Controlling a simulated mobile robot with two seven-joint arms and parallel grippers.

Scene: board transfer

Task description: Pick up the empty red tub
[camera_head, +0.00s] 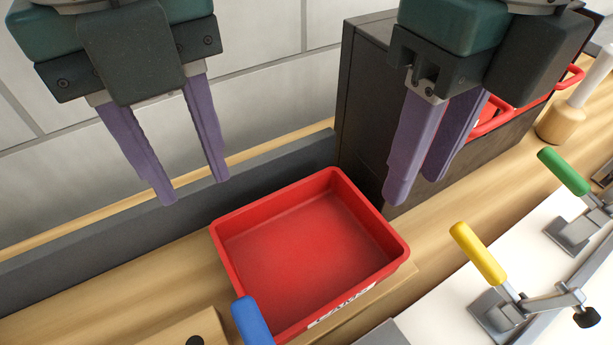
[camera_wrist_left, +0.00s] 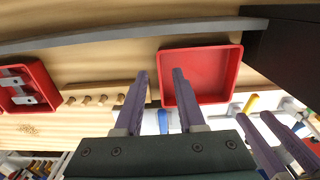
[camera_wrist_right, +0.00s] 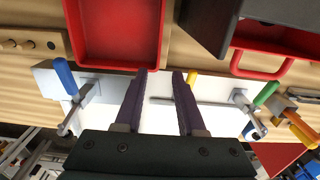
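The empty red tub (camera_head: 305,240) sits on the wooden bench in the head view, with a white label on its front wall. It also shows in the left wrist view (camera_wrist_left: 203,72) and in the right wrist view (camera_wrist_right: 115,30). My left gripper (camera_head: 195,190) is open and empty, above and to the left of the tub. My right gripper (camera_head: 412,190) is open and empty, above and to the right of the tub. Neither gripper appears to touch the tub.
A dark box (camera_head: 365,100) stands behind the tub to the right, with another red tub (camera_head: 490,122) by it. Clamps with blue (camera_head: 252,322), yellow (camera_head: 478,253) and green (camera_head: 564,171) handles stand in front. A grey ledge (camera_head: 100,233) runs behind the bench.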

